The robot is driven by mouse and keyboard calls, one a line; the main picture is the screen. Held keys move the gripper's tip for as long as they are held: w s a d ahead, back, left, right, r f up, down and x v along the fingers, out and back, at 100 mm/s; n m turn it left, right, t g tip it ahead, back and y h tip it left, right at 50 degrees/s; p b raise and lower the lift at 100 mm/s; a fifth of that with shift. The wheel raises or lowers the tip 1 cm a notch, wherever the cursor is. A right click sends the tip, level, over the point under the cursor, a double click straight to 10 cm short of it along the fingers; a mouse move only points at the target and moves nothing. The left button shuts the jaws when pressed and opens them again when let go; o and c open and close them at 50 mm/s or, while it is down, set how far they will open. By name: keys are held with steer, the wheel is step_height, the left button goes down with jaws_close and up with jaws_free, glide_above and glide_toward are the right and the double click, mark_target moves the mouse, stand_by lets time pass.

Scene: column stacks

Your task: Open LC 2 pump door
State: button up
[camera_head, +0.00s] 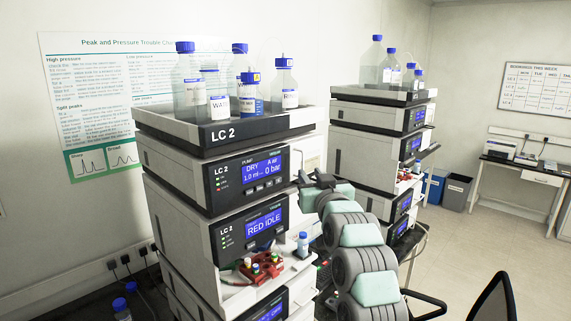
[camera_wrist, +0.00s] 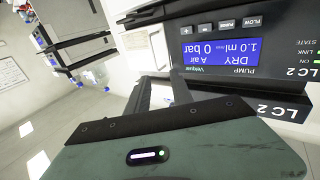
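The LC 2 pump (camera_head: 245,178) is the upper module of the near stack, under the bottle tray. Its display reads DRY and 0 bar. In the wrist view the pump panel (camera_wrist: 225,45) appears upside down at the upper right. A pale front panel with a dark slot, seemingly the pump door (camera_wrist: 146,48), lies beside it and looks closed. In the head view my arm largely covers this side. My gripper (camera_head: 303,181) is in front of the pump's right side. In the wrist view its grey finger part (camera_wrist: 150,92) points toward the pale panel; finger gap and contact are unclear.
Several bottles stand in the LC 2 tray (camera_head: 160,122) above the pump. Below, a module (camera_head: 250,228) reads RED IDLE, and a red rack (camera_head: 262,268) with vials sits on a ledge near a small bottle (camera_head: 303,245). A second stack (camera_head: 375,143) stands behind. Open floor lies right.

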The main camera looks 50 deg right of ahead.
mark_target(303, 160)
steer(key=shift+s+d+p+x, duration=0.1)
steer(key=shift+p+x, duration=0.4)
steer(key=shift+x, duration=1.25)
steer(key=shift+s+d+p+x, duration=0.15)
steer(key=shift+p+x, duration=0.4)
steer(key=shift+x, duration=1.15)
steer(key=shift+s+d+p+x, duration=0.1)
steer(key=shift+p+x, duration=0.4)
steer(key=shift+x, duration=1.25)
steer(key=shift+w+f, duration=0.1)
steer(key=shift+c, duration=0.6)
steer(key=shift+y, duration=0.3)
jaws_close()
